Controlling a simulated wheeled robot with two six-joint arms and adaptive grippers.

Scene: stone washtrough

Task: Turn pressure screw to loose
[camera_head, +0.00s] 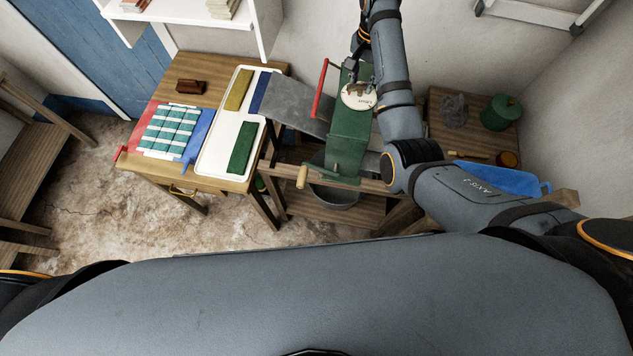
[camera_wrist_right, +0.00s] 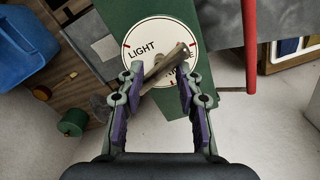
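The pressure screw's grey bar handle (camera_wrist_right: 163,69) lies slantwise across a round white dial (camera_wrist_right: 158,52) in the right wrist view. "LIGHT" reads at the dial's upper left; another word at the lower right is partly hidden by the bar. The dial (camera_head: 358,96) sits on top of the green press (camera_head: 348,145) in the head view. My right gripper (camera_wrist_right: 159,72) is at the bar, fingers spread apart with the bar passing between the tips; firm contact cannot be told. In the head view the right gripper (camera_head: 365,82) is over the dial. My left gripper is out of view.
A red lever (camera_head: 319,89) rises beside the press, and a wooden crank grip (camera_head: 302,177) sticks out in front. A table with a white tray (camera_head: 216,154) and green-blue pieces stands left. A blue container (camera_head: 502,178) and a green pot (camera_head: 501,112) are right.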

